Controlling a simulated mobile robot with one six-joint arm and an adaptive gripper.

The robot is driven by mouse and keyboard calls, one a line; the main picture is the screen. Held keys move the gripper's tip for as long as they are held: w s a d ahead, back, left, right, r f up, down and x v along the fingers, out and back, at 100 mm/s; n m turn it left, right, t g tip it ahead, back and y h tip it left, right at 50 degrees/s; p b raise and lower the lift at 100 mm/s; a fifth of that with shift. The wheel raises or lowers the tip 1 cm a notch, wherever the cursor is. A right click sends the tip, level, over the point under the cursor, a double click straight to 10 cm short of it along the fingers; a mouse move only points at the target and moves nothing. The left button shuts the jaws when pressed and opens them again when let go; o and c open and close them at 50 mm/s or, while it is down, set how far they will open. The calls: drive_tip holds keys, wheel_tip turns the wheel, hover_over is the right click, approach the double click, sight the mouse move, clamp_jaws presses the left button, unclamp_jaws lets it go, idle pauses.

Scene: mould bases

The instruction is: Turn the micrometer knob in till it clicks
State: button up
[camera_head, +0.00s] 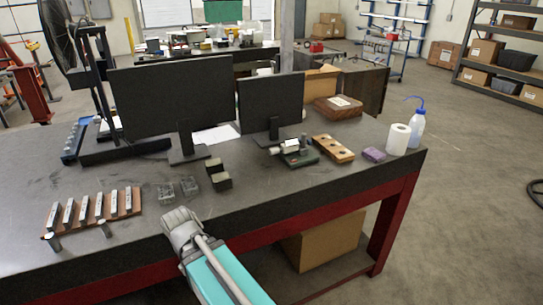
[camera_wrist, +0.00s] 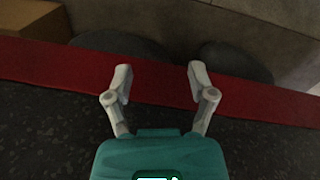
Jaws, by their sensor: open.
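A small device with silver cylindrical parts on a dark green base, which looks like the micrometer (camera_head: 291,147) in its stand, sits on the workbench in front of the smaller monitor. Its knob is too small to make out clearly. My gripper (camera_wrist: 158,78) shows in the wrist view with its two grey fingers spread apart and nothing between them. It is over the bench's red edge, and the micrometer is not in that view. In the head view my teal and grey arm reaches over the bench's front edge, left of the micrometer; the fingers cannot be made out there.
Two monitors (camera_head: 172,95) stand behind. A wooden block with holes (camera_head: 333,148), a purple block (camera_head: 373,154), a paper roll (camera_head: 399,139) and a wash bottle (camera_head: 417,130) are right of the micrometer. Small dark blocks (camera_head: 221,181) lie to its left. Bench front is largely clear.

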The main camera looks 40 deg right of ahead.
drive_tip(key=shift+s+a+f+y, duration=0.1)
drive_tip(key=shift+a+f+y, duration=0.15)
drive_tip(key=shift+a, duration=0.35)
drive_tip(key=shift+c, duration=1)
